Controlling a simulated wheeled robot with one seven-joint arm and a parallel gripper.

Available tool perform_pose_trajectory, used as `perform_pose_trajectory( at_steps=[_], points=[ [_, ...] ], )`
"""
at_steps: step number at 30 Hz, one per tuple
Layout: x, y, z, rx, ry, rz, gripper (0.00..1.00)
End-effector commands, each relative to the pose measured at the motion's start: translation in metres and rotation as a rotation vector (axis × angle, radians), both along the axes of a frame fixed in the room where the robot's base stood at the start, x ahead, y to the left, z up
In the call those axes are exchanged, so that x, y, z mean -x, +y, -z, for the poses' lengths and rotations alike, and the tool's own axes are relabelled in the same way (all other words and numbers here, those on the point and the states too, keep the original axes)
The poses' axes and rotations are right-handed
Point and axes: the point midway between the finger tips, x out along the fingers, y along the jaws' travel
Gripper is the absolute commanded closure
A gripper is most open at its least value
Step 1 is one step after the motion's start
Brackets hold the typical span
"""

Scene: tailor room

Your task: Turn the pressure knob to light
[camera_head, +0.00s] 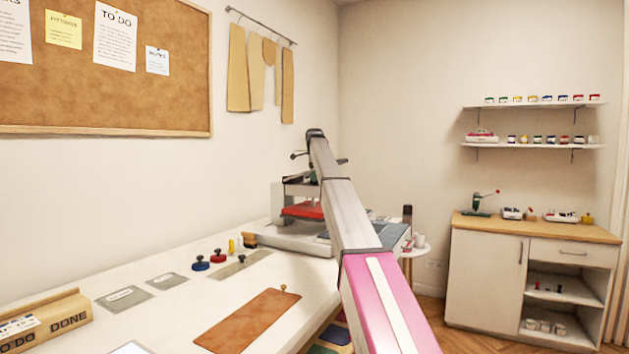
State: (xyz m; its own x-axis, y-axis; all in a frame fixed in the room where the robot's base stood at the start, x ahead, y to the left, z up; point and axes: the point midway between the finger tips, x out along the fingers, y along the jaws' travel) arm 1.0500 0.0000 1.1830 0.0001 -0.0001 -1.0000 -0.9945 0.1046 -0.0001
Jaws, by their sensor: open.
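A heat-press-like machine with a red plate (304,210) and a grey body (277,204) stands on the far part of the white worktable. My arm (345,215) reaches forward from the lower right and its far end stands in front of and above this machine. My arm covers much of the machine's right side. My gripper is hidden behind my arm, so its distance from the machine cannot be seen. Small dark parts show on either side of my arm's far end, too small to identify. I cannot make out the pressure knob or its setting.
The white worktable (190,305) holds a brown board (248,320), red (217,256) and blue (200,264) knobbed tools, grey plates (127,298) and a wooden box (45,318). A cabinet (485,275) stands at right, with shelves (535,105) above. Floor shows between.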

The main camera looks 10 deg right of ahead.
Motion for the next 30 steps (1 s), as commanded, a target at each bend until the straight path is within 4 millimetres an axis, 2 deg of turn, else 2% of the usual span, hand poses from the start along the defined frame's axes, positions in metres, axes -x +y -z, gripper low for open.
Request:
perform_pose_trajectory(
  at_steps=[4,12,14,15,17,30],
  points=[
    [0.0002,-0.0001,0.0136,0.0,0.0,0.0,0.27],
    [-0.0004,0.0,0.0148,0.0,0.0,0.0,0.27],
    [-0.0003,0.0,0.0147,0.0,0.0,0.0,0.46],
    [-0.0003,0.0,0.0146,0.0,0.0,0.0,0.59],
    [-0.0003,0.0,0.0146,0.0,0.0,0.0,0.76],
    [-0.0003,0.0,0.0142,0.0,0.0,-0.068,0.76]
  ],
)
